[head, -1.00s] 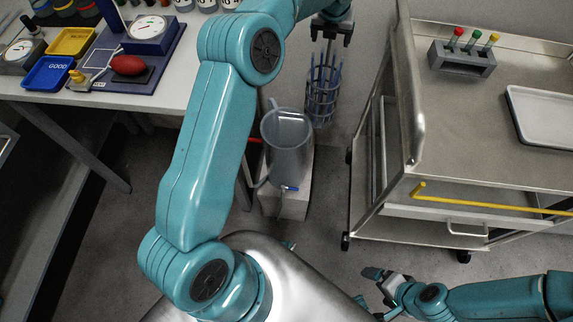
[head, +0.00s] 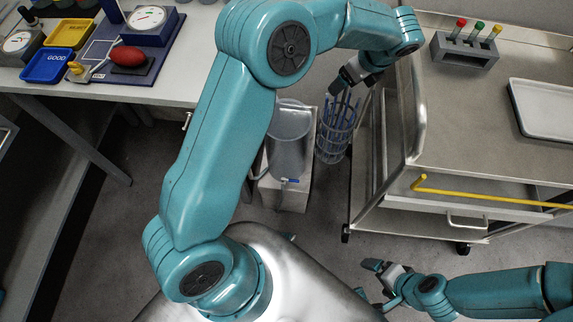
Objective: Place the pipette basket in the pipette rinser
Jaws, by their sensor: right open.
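The pipette basket (head: 335,137), a blue-grey wire cage with upright rods, hangs below my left gripper (head: 347,88). My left gripper is shut on the top of the basket; the exact contact is small and dark. The pipette rinser (head: 288,145) is a translucent grey open-topped cylinder with a blue tap low on its front. It stands just left of the basket, and the basket is beside it, not inside. My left arm partly covers the rinser's left side. My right gripper (head: 369,280) is open and empty low in the view, well away from both.
The rinser stands on a pale block (head: 286,196) on the floor. A steel cart (head: 480,130) with a tube rack (head: 463,52), a white tray (head: 545,105) and a yellow bar is close at right. A white bench (head: 150,92) with scales and bins is at left.

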